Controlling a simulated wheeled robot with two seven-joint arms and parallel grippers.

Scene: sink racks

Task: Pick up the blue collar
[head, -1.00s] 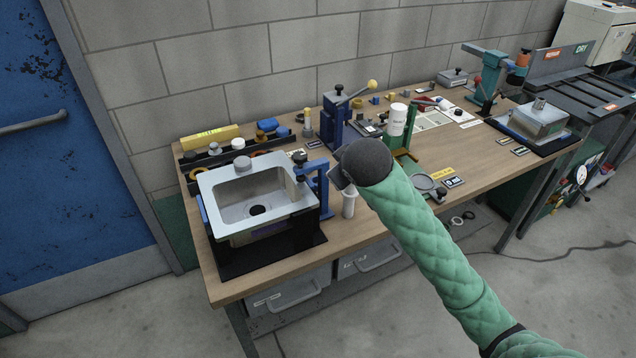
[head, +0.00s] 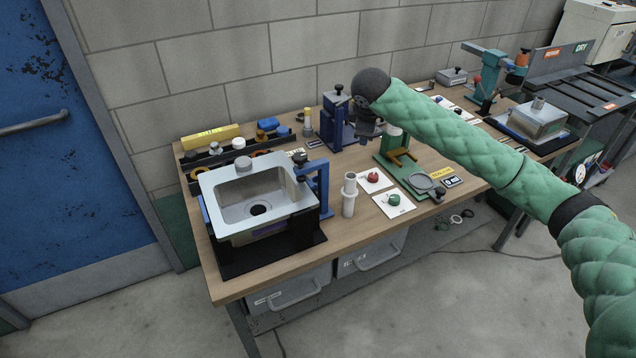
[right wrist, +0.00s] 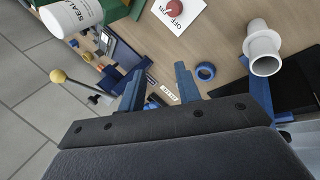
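A small blue ring, which looks like the blue collar (right wrist: 206,71), lies on the wooden bench in the right wrist view. It sits to the right of my right gripper's fingertips, apart from them. In the head view my right gripper (head: 368,122) hangs over the bench by the blue press and is partly hidden. My left gripper is not in view.
A sink (head: 258,200) stands on a black base at the bench's left. A white flanged tube (head: 349,196) stands right of it, also near the ring in the wrist view (right wrist: 264,50). A blue press (head: 334,120) and white bottle (right wrist: 70,16) are close by.

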